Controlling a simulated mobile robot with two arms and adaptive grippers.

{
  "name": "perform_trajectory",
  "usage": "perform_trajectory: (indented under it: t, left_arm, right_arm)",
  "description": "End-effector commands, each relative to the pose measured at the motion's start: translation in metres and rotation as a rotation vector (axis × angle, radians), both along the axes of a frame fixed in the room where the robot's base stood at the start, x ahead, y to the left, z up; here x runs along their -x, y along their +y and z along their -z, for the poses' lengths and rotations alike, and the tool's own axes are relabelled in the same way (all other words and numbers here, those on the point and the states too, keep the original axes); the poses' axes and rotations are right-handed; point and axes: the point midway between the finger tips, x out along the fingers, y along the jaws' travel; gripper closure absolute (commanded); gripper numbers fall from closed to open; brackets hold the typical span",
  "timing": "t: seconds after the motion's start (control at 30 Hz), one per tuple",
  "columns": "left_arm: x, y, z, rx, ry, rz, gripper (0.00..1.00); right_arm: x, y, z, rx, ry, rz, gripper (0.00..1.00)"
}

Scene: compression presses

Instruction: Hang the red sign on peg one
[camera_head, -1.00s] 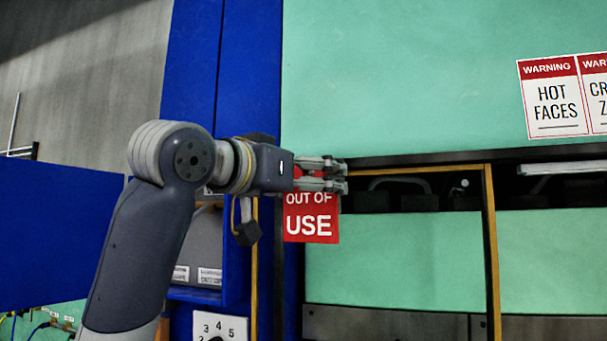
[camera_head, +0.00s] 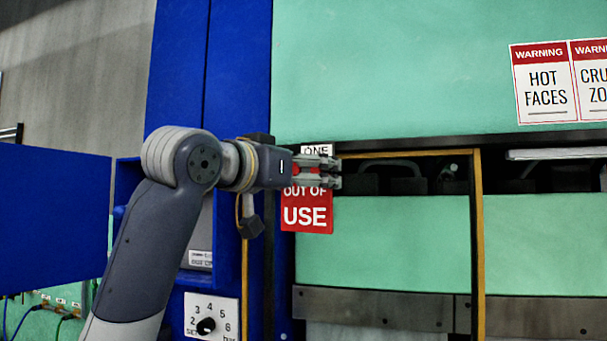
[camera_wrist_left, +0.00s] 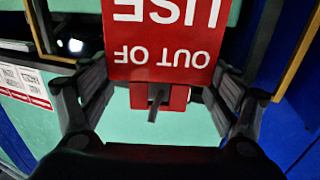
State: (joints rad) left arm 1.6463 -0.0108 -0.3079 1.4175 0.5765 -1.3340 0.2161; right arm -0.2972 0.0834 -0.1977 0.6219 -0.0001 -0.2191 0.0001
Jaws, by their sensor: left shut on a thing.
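The red sign (camera_head: 307,212), with white "OUT OF USE" lettering, hangs upright below my left gripper (camera_head: 325,172) in the head view. My left gripper is shut on the sign's upper part. In the left wrist view the sign (camera_wrist_left: 165,62) appears upside down between the fingers (camera_wrist_left: 160,98). A short dark bar (camera_wrist_left: 155,105) shows against its red upper tab; I cannot tell whether it passes through the tab. A white "ONE" label (camera_head: 315,150) shows just above the gripper, partly covered. Peg one cannot be made out in the head view. My right gripper is not in view.
A green press panel (camera_head: 400,70) with white and red warning signs (camera_head: 544,84) fills the upper right. A yellow-edged frame (camera_head: 477,240) stands right of the sign. A blue column (camera_head: 235,70) and a dial plate (camera_head: 211,318) are at the left.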

Motion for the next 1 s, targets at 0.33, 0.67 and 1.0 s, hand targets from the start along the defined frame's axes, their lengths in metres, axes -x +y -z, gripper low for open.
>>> perform_trajectory:
  t: [0.33,0.67,1.0]
  left_arm:
    - [0.0001,0.0002,-0.0002,0.000,0.000,0.000,0.43]
    - [0.0001,0.0003,-0.0002,0.000,0.000,0.000,0.00]
    - [0.0027,0.0023,-0.0001,0.000,0.000,0.000,0.00]
  right_arm:
    - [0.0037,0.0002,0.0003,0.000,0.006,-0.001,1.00]
    - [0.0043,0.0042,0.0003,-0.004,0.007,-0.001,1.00]
    - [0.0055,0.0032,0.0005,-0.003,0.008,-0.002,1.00]
